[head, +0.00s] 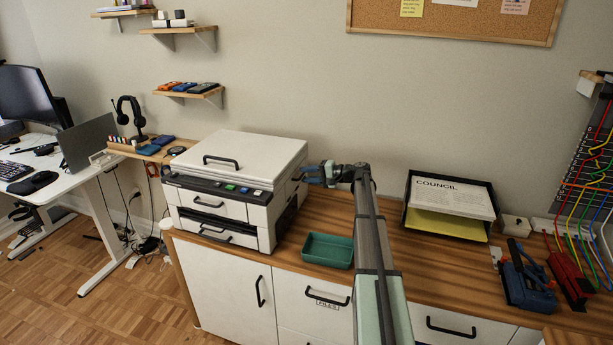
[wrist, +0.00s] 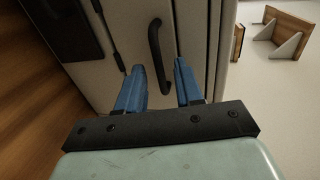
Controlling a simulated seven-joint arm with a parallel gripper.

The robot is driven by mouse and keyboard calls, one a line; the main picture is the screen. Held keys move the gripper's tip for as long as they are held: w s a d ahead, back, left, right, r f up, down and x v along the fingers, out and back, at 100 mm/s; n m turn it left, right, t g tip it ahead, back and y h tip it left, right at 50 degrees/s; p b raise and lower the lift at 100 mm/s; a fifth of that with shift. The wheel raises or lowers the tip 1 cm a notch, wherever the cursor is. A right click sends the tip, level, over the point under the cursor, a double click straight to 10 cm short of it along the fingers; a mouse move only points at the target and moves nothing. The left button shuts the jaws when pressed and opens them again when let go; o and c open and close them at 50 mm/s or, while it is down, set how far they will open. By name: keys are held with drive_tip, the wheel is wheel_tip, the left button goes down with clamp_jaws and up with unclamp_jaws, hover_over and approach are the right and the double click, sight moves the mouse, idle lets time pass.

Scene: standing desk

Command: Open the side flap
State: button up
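The white printer (head: 240,165) stands on the wooden counter, left of my arm. Its right side, facing my gripper, carries the side flap, a pale panel with a dark upright bar handle (wrist: 155,45) in the wrist view. The flap looks closed there, with thin seams around it. My gripper (head: 313,174) is beside the printer's right side in the head view. In the wrist view my gripper (wrist: 161,82) has its two blue fingers apart, one to each side of the handle's lower end in the picture. Nothing is held, and contact with the handle cannot be seen.
A green tray (head: 328,250) sits on the counter in front, right of the printer. A black paper tray (head: 449,206) stands further right. A blue tool (head: 527,278) and a red one lie at far right. Bare counter (head: 425,258) lies right of my arm.

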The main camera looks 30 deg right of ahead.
drive_tip(key=shift+w+a+f, duration=0.15)
drive_tip(key=shift+w+a, duration=0.2)
drive_tip(key=shift+c, duration=0.4)
clamp_jaws()
idle(0.9)
